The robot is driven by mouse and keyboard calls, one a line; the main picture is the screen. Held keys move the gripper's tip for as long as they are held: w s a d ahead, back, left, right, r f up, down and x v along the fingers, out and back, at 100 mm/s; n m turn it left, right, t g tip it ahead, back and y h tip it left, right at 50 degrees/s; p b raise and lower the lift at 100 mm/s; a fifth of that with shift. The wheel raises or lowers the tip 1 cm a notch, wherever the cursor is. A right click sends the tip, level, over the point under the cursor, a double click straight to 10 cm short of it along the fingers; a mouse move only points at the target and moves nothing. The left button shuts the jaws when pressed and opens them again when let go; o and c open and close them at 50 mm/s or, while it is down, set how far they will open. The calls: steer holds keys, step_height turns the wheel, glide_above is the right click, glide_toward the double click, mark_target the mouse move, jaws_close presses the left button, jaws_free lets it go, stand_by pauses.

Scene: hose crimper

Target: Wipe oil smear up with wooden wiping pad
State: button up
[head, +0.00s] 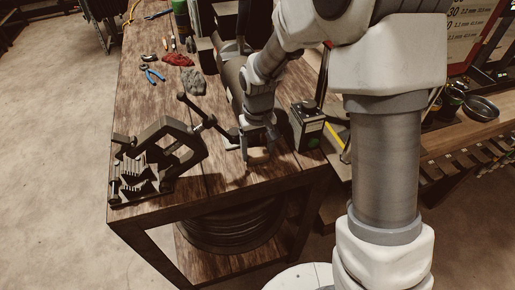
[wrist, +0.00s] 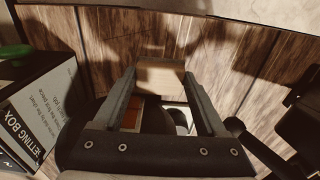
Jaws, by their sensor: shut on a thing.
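My gripper (head: 258,147) points down at the near part of the wooden workbench (head: 215,182). It is shut on the wooden wiping pad (head: 259,157), a small pale block low over the bench top. In the wrist view the pad (wrist: 160,77) sits between the two fingertips. I cannot tell whether its underside touches the bench. I cannot make out the oil smear for certain; dark patches on the planks may be shadow or stain.
A dark crimper (head: 155,160) with a long lever stands left of my gripper. A labelled box (head: 307,128) stands close on the right; it is at the left in the wrist view (wrist: 38,115). Blue pliers (head: 152,75), a red rag (head: 178,60) and a grey rag (head: 193,80) lie further back.

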step_height(320, 180, up, 8)
steer(key=p, duration=0.4)
steer(key=shift+d+f+p, duration=0.1)
steer(key=shift+f+p, duration=0.1)
steer(key=shift+p, duration=0.2)
steer(key=s+r+p, duration=0.1)
steer(key=p, duration=0.2)
steer(key=a+r+p, duration=0.1)
steer(key=p, duration=0.3)
steer(key=shift+s, duration=0.4)
steer(key=shift+f, duration=0.15)
step_height(320, 180, down, 9)
steer(key=b, duration=0.8)
steer(key=shift+f, duration=0.15)
steer(key=shift+f+b, duration=0.35)
steer(key=shift+b, duration=0.1)
